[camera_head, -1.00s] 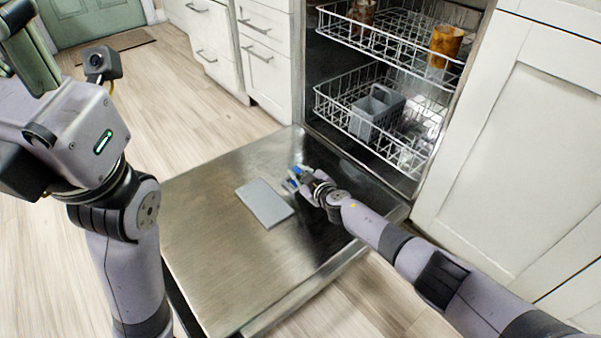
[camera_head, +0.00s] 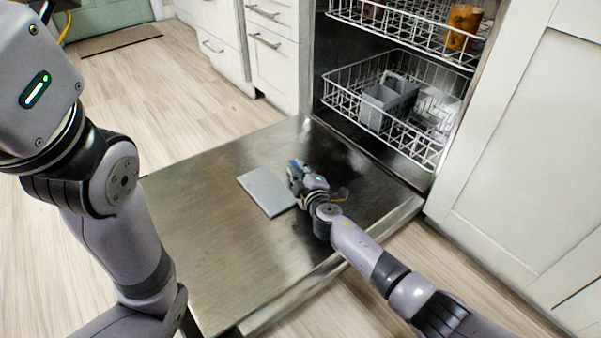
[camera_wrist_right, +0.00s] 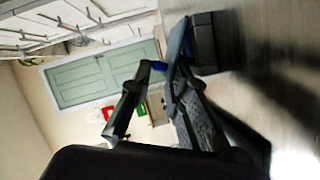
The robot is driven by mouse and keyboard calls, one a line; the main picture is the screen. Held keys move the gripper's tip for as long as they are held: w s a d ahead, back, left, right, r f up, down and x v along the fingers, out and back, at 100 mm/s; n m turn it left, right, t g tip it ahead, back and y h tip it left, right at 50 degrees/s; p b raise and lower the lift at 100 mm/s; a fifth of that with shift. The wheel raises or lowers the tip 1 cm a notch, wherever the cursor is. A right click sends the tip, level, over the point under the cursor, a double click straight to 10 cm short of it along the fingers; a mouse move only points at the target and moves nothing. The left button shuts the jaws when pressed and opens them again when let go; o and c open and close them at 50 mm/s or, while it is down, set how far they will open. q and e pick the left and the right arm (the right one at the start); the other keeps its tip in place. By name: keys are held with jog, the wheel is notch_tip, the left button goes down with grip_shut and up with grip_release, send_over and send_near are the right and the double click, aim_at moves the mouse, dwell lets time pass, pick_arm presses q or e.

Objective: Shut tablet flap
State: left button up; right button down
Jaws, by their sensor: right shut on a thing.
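The open dishwasher door (camera_head: 215,240) lies flat. A grey rectangular panel (camera_head: 267,192) is on its inner face. My right gripper (camera_head: 297,167) is low over the door, just right of the panel's far end. In the right wrist view, a dark flat flap (camera_wrist_right: 179,42) stands tilted beside a dark block (camera_wrist_right: 204,43) on the door surface. My right fingers (camera_wrist_right: 163,75) are closed together at the flap's lower edge, with a blue tip between them; the exact contact is hard to see. My left arm shows at the left of the head view, its gripper out of frame.
The dishwasher's lower rack (camera_head: 345,98) holds a grey basket (camera_head: 385,103). The upper rack (camera_head: 405,28) holds an amber cup (camera_head: 463,26). White cabinets (camera_head: 510,140) stand close on the right.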

jog(key=shift+w+d+r, duration=0.1)
jog(key=shift+d, duration=0.05)
dwell(0.3)
jog(key=c, duration=1.9)
grip_release()
jog(key=o, duration=0.3)
